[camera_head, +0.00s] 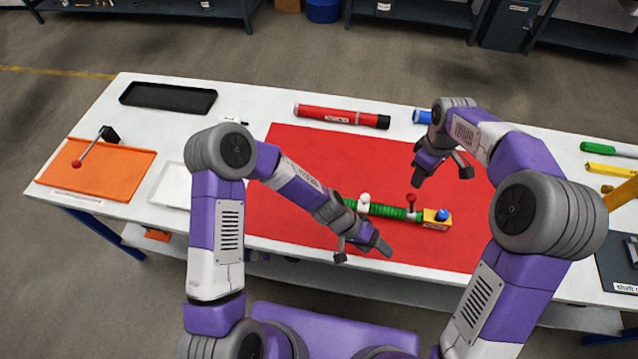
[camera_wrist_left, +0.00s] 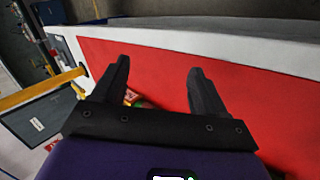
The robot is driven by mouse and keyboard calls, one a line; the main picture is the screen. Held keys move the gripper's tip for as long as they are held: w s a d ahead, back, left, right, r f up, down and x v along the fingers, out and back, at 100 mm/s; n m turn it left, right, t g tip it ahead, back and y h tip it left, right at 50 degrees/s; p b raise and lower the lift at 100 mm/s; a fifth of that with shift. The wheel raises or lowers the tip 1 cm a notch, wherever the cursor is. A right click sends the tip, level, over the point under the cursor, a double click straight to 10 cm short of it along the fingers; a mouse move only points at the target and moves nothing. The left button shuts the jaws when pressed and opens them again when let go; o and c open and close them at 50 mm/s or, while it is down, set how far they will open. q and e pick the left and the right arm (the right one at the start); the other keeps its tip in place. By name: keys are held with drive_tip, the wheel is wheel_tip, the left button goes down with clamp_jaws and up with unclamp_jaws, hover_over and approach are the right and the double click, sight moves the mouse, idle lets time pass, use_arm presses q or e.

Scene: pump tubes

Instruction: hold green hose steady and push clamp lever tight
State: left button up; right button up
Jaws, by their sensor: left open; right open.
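The green ribbed hose (camera_head: 386,210) lies on the red mat (camera_head: 300,215). Its left end is hidden behind my left arm. A yellow block (camera_head: 432,225) with a blue top is at its right end. A lever with a red knob (camera_head: 411,198) stands upright on a pale clamp near that block. A white knob (camera_head: 365,198) stands further left on the hose. My left gripper (camera_head: 365,254) is open and empty, in front of the hose; its spread fingers show in the left wrist view (camera_wrist_left: 158,82). My right gripper (camera_head: 442,178) is open and empty, behind the clamp.
A red cylinder (camera_head: 340,116) with a black end lies behind the mat. A black tray (camera_head: 168,97), an orange board (camera_head: 95,171) with a red-knobbed lever and a white tray (camera_head: 172,190) are at left. Tools, including a green-handled one (camera_head: 600,147), lie at right. The mat's right part is clear.

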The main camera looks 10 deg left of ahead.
use_arm(q)
drive_tip(key=w+a+r+m+t, duration=0.2)
drive_tip(key=w+a+r+m, duration=0.25)
drive_tip(key=w+r, duration=0.45)
drive_tip(key=w+a+r+m+t, duration=0.25)
drive_tip(key=w+r+m, duration=0.25)
drive_tip(key=w+r, duration=0.5)
drive_tip(key=s+a+f+m+g+y, duration=0.2)
drive_tip(key=a+f+m, duration=0.1)
drive_tip(key=a+f, duration=0.4)
drive_tip(key=s+a+f+m+g+y, duration=0.2)
drive_tip(key=a+f, duration=0.2)
drive_tip(key=f, duration=0.5)
drive_tip(key=shift+t, duration=0.25)
drive_tip(key=x, duration=0.5)
drive_tip(key=shift+s+f, duration=0.15)
drive_tip(key=shift+f, duration=0.2)
drive_tip(key=shift+x, duration=0.85)
